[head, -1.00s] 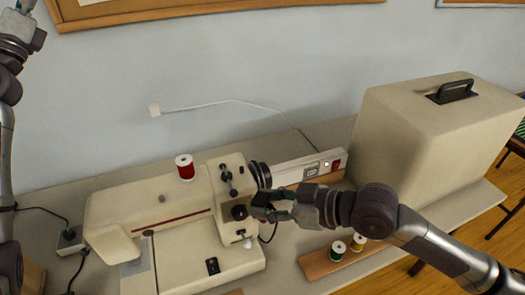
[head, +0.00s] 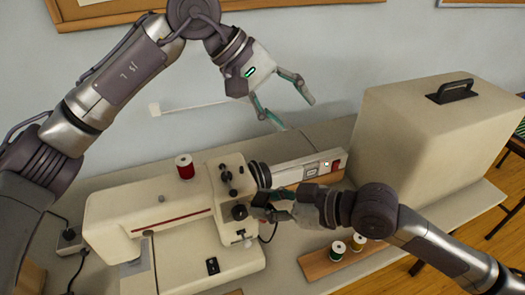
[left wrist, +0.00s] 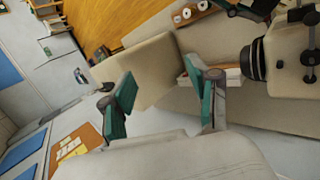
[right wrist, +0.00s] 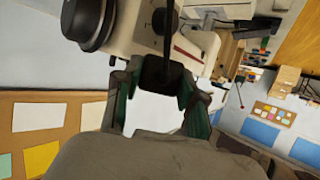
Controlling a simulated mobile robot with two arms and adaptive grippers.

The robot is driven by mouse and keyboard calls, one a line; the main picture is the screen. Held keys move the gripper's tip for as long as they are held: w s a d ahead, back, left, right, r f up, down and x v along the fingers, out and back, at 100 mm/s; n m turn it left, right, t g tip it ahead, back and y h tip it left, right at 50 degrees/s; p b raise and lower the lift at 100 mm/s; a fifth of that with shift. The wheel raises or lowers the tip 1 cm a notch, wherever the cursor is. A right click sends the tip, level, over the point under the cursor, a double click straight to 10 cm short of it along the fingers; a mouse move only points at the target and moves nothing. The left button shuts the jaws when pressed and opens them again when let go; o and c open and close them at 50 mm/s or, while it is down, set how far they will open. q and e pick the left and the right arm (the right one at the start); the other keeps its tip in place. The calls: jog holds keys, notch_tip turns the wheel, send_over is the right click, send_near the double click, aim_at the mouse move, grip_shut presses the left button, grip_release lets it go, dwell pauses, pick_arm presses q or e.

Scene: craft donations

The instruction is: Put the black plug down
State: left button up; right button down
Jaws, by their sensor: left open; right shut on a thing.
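The black plug (head: 261,199) is held in my right gripper (head: 268,208), beside the right end of the sewing machine (head: 150,215). The right wrist view shows the plug (right wrist: 160,72) between the fingers, with a dark cord rising from it. Much of the plug is hidden by the fingers in the head view. My left gripper (head: 296,113) is open and empty, in front of the wall and above the back of the table. It also shows in the left wrist view (left wrist: 162,78), fingers apart with nothing between them.
A white power strip (head: 292,173) with a red switch lies behind my right gripper. A large beige case (head: 425,140) stands at the right. A red spool (head: 185,166) tops the machine.

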aim_at(263, 198)
pick_arm(q)
jog(key=s+a+f+m+y, duration=0.4)
jog(key=s+f+m+y, duration=0.15)
jog(key=m+y, duration=0.2)
jog(key=shift+y, duration=0.45)
jog(key=f, duration=1.2)
jog(key=shift+w+a+f, duration=0.25)
jog(key=shift+a+f, duration=0.05)
jog(key=shift+f, duration=0.1)
jog(key=shift+s+d, duration=0.1)
jog(key=shift+d, duration=0.05)
jog(key=c, duration=1)
pick_arm(e)
jog(key=shift+r, duration=0.1)
jog(key=c, duration=0.8)
grip_release()
jog(key=shift+a, duration=0.1)
jog(key=shift+o, duration=1.1)
